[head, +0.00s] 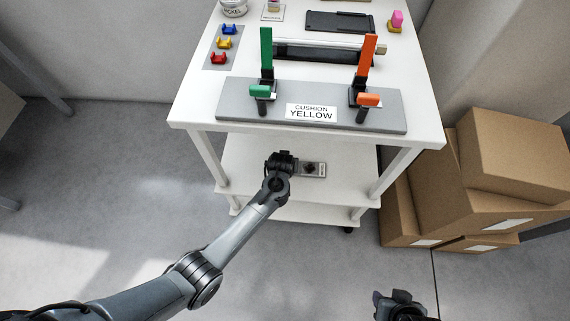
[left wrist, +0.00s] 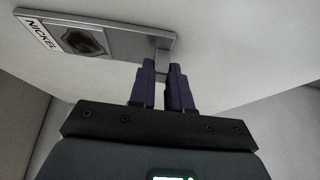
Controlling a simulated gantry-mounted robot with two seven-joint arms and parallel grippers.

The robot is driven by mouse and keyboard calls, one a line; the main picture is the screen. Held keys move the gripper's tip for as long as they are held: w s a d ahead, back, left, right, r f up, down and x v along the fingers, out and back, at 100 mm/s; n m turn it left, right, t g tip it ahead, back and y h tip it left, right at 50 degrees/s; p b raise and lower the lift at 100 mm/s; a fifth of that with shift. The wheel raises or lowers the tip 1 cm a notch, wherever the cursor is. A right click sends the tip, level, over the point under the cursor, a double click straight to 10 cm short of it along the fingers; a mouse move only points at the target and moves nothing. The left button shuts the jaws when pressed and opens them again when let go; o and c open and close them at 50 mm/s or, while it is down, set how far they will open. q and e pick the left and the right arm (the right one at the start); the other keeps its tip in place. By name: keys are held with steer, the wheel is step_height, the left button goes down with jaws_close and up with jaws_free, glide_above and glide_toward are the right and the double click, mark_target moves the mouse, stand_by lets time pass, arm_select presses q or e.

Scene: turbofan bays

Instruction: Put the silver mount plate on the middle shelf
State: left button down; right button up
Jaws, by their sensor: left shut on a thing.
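The silver mount plate (head: 319,169) shows over the cart's middle shelf (head: 245,165). In the left wrist view the plate (left wrist: 125,40) has a dark shield-shaped patch and a NICKEL label at its far end. My left gripper (head: 291,163) reaches in under the top from the front left. In the left wrist view its dark fingers (left wrist: 162,75) are shut on the tab at the plate's near end. The plate lies flat against or close to the shelf surface; I cannot tell whether it touches. My right gripper (head: 398,299) is at the bottom edge, away from the cart.
The cart top (head: 190,100) overhangs the shelf and carries a grey fixture (head: 230,98) with green and orange levers, marked CUSHION YELLOW. White posts (head: 208,158) stand at the shelf corners. A lower shelf (head: 295,210) is beneath. Cardboard boxes (head: 490,190) stand at the right.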

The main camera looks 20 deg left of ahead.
arm_select(q)
steer(key=shift+w+r, duration=0.1)
steer(key=shift+w, duration=0.05)
steer(key=c, duration=1.5)
jaws_free()
steer(key=o, duration=0.4)
steer(key=shift+s+r+p, duration=0.2)
steer(key=shift+r+p, duration=0.1)
steer(key=p+v, duration=0.6)
steer(key=v, duration=0.4)
steer(key=s+a+r+m, duration=0.1)
steer(key=s+a+r, duration=0.1)
steer(key=s, duration=0.7)
steer(key=s+a+r+m+g+h, duration=0.1)
steer(key=s+a+r+m, duration=0.1)
steer(key=s+r, duration=0.3)
steer(key=s+a+r+m+g+p, duration=0.1)
steer(key=s+r, duration=0.3)
steer(key=s, duration=0.9)
steer(key=shift+s+a+m+h, duration=0.3)
steer(key=shift+a+m, duration=0.2)
steer(key=shift+a, duration=0.05)
